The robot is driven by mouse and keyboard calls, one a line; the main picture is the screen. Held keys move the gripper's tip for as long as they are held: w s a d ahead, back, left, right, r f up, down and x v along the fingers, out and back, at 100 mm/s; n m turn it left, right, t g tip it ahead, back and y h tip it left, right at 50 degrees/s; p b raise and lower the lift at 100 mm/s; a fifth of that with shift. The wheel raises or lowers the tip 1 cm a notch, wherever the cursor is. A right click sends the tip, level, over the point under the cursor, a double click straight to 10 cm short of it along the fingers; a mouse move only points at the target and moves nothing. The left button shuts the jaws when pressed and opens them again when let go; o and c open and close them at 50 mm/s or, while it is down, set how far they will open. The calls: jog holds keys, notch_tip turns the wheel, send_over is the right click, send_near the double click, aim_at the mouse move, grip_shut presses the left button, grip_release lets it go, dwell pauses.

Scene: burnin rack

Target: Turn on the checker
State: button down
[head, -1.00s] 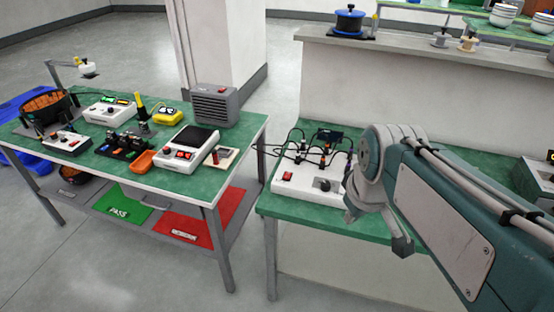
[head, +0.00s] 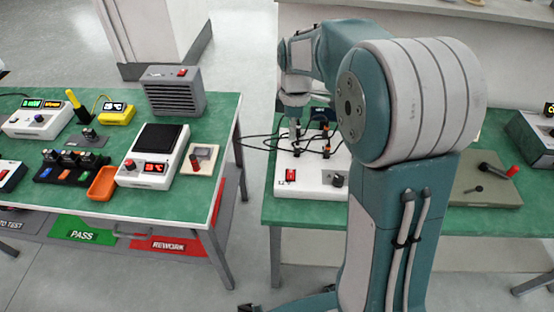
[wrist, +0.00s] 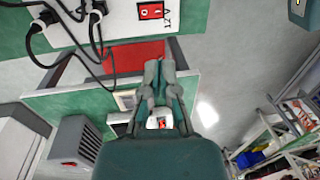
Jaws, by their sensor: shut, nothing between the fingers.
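No label naming the checker is readable, so I cannot tell which device it is. A white box (head: 310,190) with a red rocker switch (head: 290,175), black knob and plugged-in cables stands on the right table. Its switch also shows at the top of the wrist view (wrist: 151,11). On the left table stand a white unit (head: 153,155) with a black top and lit red display, and a small pale board (head: 203,159) with a red part. My gripper (wrist: 159,66) is shut and empty in the wrist view, apart from the white box. In the head view its fingertips are not clear.
A grey vented box (head: 175,92) with a red switch stands at the left table's back edge. An orange tray (head: 102,183) and other devices fill that table. A flat grey-green box (head: 483,185) with a lever is at right. A floor gap separates the tables.

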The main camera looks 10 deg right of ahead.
send_near(291, 177)
jog(key=f, duration=0.6)
jog(key=shift+s+f, duration=0.3)
jog(key=shift+s, duration=0.1)
jog(key=shift+a+f, duration=0.25)
jog(key=shift+f, duration=0.35)
jog(key=shift+d, duration=0.1)
jog(key=shift+s+f, duration=0.15)
jog(key=shift+f, duration=0.05)
